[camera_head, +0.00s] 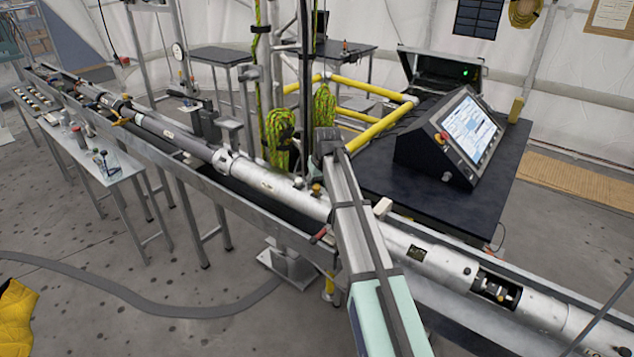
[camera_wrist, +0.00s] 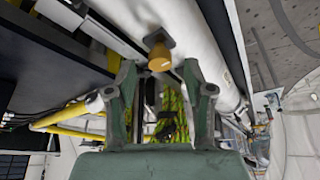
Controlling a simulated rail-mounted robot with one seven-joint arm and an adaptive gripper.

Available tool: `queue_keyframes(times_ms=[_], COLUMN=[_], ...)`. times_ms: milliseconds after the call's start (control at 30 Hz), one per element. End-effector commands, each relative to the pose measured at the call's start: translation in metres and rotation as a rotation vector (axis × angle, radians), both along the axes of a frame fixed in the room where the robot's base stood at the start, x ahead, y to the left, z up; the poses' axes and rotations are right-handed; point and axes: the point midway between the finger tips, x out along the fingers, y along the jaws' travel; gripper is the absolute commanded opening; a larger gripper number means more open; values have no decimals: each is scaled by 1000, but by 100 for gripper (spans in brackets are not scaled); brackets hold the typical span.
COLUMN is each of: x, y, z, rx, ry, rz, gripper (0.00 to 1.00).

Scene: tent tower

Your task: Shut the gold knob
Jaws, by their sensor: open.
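The gold knob (camera_wrist: 160,55) is a short rounded cylinder on a dark square base, fixed to the side of a long white-silver tube. In the wrist view it is at top centre, near the fingertips of my gripper (camera_wrist: 158,72). The two green-grey fingers are open, one to each side of the knob's line, with nothing held. I cannot tell whether the fingertips touch the knob. In the head view a small gold knob (camera_head: 316,188) stands on top of the tube, just left of my arm. Whether the knob is open or shut does not show.
The silver tube (camera_head: 270,181) lies along a metal trough across the room. A dark table with a tilted screen console (camera_head: 460,135) stands behind it. Yellow rails (camera_head: 382,124) and green-yellow rope coils (camera_head: 281,132) are close by. A red-tipped handle (camera_head: 320,234) projects in front.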

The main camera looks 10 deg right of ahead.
Motion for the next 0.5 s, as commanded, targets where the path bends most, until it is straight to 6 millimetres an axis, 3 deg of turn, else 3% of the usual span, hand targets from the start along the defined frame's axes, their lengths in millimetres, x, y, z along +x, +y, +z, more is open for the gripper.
queue_keyframes(times_ms=[467, 500], x=[5, 5], y=[1, 1], z=[-12, -12], rx=[0, 0], ry=[0, 0], rz=[0, 0], gripper=[52, 45])
